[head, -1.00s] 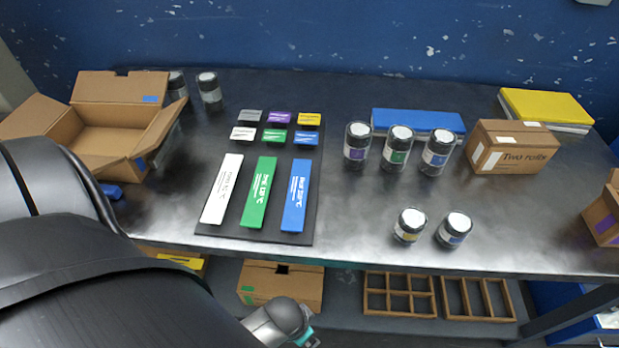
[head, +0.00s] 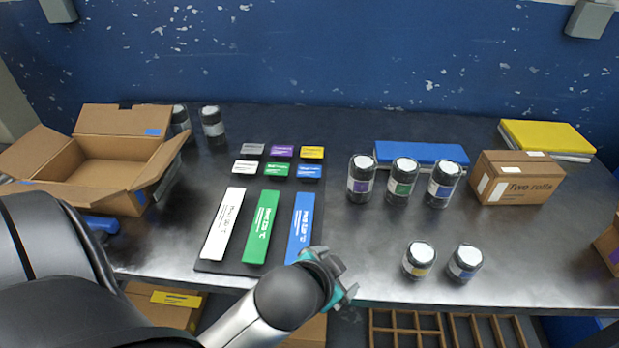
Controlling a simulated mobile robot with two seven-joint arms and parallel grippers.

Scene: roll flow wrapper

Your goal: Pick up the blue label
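A small blue label (head: 309,171) lies at the right end of the front row of small labels on a dark mat (head: 281,193). A long blue strip (head: 301,222) with white print lies nearer to me on the same mat, right of a green strip (head: 261,227) and a white strip (head: 223,223). My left gripper (head: 345,277), with teal fingers, is just right of the long blue strip's near end, over the table's front edge. Its fingers look apart, with nothing between them. My forearm comes close to the strip's near end. My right gripper is not in view.
Several dark jars (head: 402,181) stand right of the mat, two more (head: 419,260) near the front edge. An open carton (head: 105,155) is at the left, a closed box (head: 517,178) at the right. The table between mat and jars is clear.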

